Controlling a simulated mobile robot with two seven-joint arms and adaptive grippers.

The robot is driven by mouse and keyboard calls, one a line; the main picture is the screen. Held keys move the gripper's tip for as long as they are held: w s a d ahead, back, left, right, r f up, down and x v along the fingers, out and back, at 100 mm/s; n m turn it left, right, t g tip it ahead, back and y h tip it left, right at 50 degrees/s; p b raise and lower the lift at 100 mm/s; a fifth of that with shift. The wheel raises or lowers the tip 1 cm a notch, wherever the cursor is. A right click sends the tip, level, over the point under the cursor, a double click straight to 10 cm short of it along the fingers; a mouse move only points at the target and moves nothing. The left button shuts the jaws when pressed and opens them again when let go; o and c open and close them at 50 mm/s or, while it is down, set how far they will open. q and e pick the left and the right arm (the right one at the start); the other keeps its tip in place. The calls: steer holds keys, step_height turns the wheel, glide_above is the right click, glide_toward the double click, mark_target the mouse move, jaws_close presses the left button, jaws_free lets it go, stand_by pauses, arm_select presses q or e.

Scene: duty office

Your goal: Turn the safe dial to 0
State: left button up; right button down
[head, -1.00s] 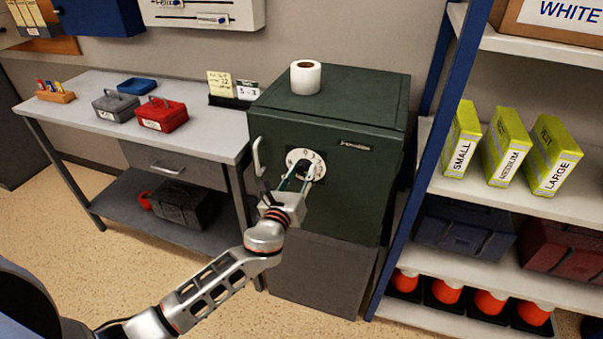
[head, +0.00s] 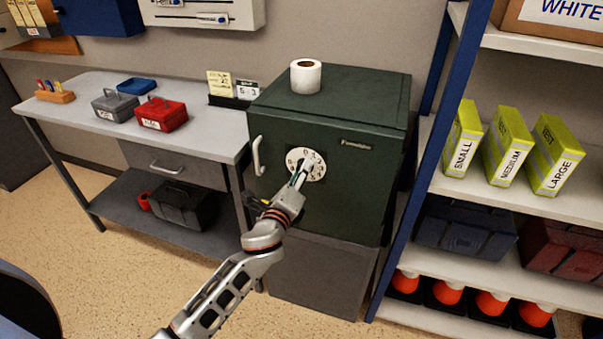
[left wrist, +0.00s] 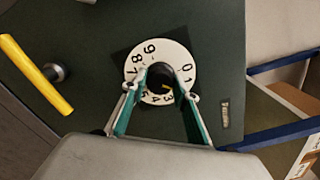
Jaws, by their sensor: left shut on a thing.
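The dark green safe (head: 350,215) stands between the table and the shelf. Its white numbered dial (head: 318,168) is on the front door, and the dial also shows in the left wrist view (left wrist: 172,52). My left gripper (head: 299,177) is shut on the dial's black knob (left wrist: 158,70), with one finger on each side, as the left wrist view shows. A small yellow mark on the knob points towards about the 3. The fingers hide part of the 6 and 2 areas. My right gripper is not in view.
The safe's door handle (head: 257,156) is left of the dial. A paper roll (head: 306,76) stands on the safe. The table (head: 205,90) at left carries a red box (head: 162,114) and a grey box (head: 116,105). The blue-framed shelf (head: 395,225) stands close at right.

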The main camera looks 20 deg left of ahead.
arm_select(q)
steer(key=shift+n+p, duration=0.5)
steer(key=shift+n, duration=3.7)
steer(key=o, duration=1.1)
steer(key=s, duration=1.2)
steer(key=shift+a, duration=0.2)
steer(key=shift+f+n, duration=0.1)
steer(key=shift+n, duration=0.2)
